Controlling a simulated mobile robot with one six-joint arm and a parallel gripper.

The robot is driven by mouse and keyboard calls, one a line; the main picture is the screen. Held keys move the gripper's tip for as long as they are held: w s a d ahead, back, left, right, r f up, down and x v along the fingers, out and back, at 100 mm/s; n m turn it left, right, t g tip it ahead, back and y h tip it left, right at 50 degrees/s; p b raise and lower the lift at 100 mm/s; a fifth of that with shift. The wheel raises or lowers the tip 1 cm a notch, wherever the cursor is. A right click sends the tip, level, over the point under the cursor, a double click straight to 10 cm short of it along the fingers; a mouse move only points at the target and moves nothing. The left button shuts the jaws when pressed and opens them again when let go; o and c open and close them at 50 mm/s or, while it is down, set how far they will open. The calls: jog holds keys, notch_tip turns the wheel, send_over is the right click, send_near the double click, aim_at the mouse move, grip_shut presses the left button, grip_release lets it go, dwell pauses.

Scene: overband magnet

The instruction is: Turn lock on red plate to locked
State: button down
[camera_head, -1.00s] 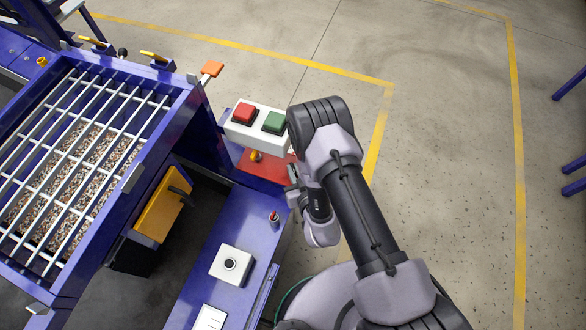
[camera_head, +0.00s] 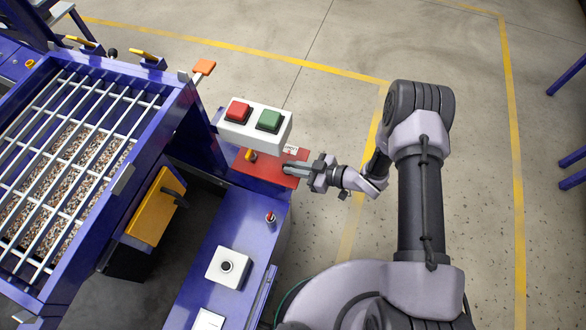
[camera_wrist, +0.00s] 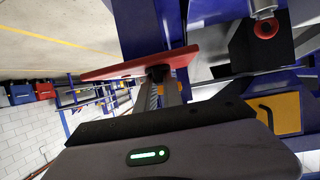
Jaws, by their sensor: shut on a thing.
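The red plate (camera_head: 264,172) lies on the blue console below the push-button box in the head view. In the wrist view the red plate (camera_wrist: 125,68) shows edge-on. A small dark knob, the lock (camera_wrist: 158,73), sits at the plate between my fingertips. My gripper (camera_head: 288,170) reaches in from the right and its fingers are over the right part of the plate. In the wrist view my gripper (camera_wrist: 164,84) is shut on the lock. The fingers hide the lock in the head view, so its turned position cannot be read.
A white box with a red button (camera_head: 238,111) and a green button (camera_head: 270,120) stands just behind the plate. A yellow knob (camera_head: 251,155) sits on the plate's left part. A red-tipped switch (camera_head: 270,217) and a white button box (camera_head: 228,267) are nearer. Floor right is clear.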

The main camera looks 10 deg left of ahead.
jog(key=shift+w+n+g, duration=0.1)
jog(key=shift+n+g, duration=0.4)
jog(key=c, duration=1.5)
grip_release()
jog(key=shift+a, duration=0.1)
jog(key=p+v, duration=0.5)
jog(key=v, duration=1.2)
jog(key=shift+d+f+p, duration=0.1)
jog(key=shift+d+p, duration=0.2)
jog(key=shift+p, duration=0.05)
